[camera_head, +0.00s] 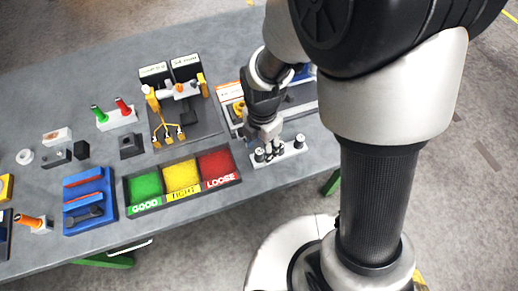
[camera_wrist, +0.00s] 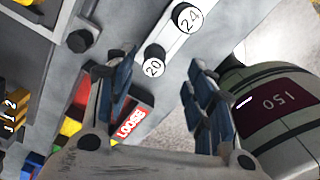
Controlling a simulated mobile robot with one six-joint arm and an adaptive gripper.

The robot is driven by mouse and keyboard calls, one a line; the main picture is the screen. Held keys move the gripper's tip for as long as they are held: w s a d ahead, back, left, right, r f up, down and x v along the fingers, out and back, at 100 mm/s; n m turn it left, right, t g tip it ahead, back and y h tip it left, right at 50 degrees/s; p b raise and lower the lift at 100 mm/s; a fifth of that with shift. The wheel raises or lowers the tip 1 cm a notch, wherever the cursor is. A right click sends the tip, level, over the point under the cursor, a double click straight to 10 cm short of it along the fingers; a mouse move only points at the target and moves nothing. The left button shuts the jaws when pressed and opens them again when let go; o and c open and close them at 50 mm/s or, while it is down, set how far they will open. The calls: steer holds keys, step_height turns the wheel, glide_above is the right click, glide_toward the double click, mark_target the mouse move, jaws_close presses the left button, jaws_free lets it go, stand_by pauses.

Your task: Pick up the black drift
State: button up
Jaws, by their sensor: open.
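I cannot tell for certain which thing is the black drift. A white rack (camera_head: 291,152) at the front right of the bench holds several short, dark upright pieces. In the wrist view, two black pieces with round white tops stand there, one marked 20 (camera_wrist: 153,66) and one marked 24 (camera_wrist: 186,17). My gripper (camera_head: 266,136) is over this rack, pointing down. In the wrist view its blue-padded fingers (camera_wrist: 160,78) are apart, with the piece marked 20 beyond the gap. Nothing shows gripped. My gripper hides part of the rack in the head view.
A three-part bin (camera_head: 188,203) reading GOOD, TIGHT and LOOSE lies left of the rack. Further left are a blue tray (camera_head: 108,222) with a dark tool, and a stand (camera_head: 125,124) with green and red handles. A dark fixture (camera_head: 205,128) stands behind the bin.

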mark_target(259, 151)
steer(key=f, duration=0.1)
steer(key=f+b, duration=0.1)
steer(key=f, duration=0.1)
steer(key=f+b, duration=0.1)
steer(key=f, duration=0.1)
steer(key=shift+w+a+f, duration=0.2)
steer(key=shift+w+a, duration=0.05)
steer(key=shift+a, duration=0.05)
steer(key=shift+r, duration=0.1)
steer(key=c, duration=1.2)
steer(key=shift+o, duration=0.2)
steer(key=shift+r, duration=0.1)
